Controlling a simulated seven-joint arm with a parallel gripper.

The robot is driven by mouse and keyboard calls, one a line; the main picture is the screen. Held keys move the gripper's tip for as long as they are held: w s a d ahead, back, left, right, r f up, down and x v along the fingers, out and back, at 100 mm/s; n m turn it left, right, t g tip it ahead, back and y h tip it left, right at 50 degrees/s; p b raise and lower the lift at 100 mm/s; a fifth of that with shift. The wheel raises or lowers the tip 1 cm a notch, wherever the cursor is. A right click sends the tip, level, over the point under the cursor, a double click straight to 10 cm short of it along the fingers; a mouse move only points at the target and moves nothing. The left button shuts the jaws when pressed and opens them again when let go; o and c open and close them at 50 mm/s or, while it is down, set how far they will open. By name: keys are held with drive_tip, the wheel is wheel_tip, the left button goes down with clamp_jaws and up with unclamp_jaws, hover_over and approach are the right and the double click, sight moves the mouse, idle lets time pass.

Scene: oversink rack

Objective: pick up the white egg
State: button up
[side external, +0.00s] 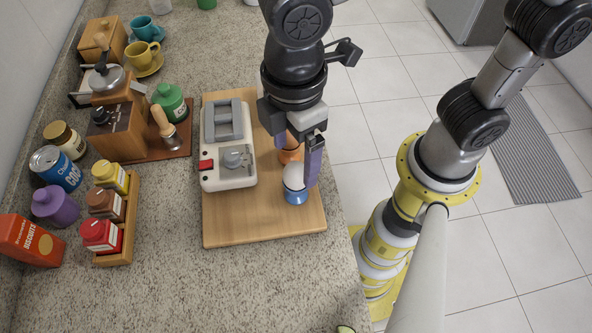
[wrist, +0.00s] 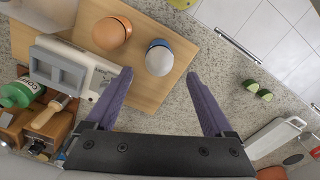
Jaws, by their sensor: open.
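The white egg (side external: 296,176) sits in a small blue cup (side external: 295,196) near the right edge of the wooden board in the side view. In the wrist view the egg (wrist: 159,61) is ahead of the fingertips, left of the midline between them. A brown egg (side external: 289,142) in an orange cup (side external: 290,156) stands behind it; the brown egg (wrist: 111,33) is left of the white one in the wrist view. My gripper (wrist: 160,76) is open and empty. In the side view its purple finger (side external: 314,161) is close beside the white egg and hides part of the scene; contact cannot be told.
A white and grey appliance (side external: 228,175) stands on the wooden board (side external: 262,232), left of the eggs. A spice rack (side external: 118,237), jars and a coffee set line the counter's left. The counter front is mostly clear. Green avocado halves (wrist: 257,90) lie right in the wrist view.

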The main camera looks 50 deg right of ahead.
sight(296, 165)
wheel_tip(296, 165, down, 5)
drive_tip(key=shift+d+f, duration=0.1)
drive_tip(key=shift+d, duration=0.05)
clamp_jaws()
idle(0.5)
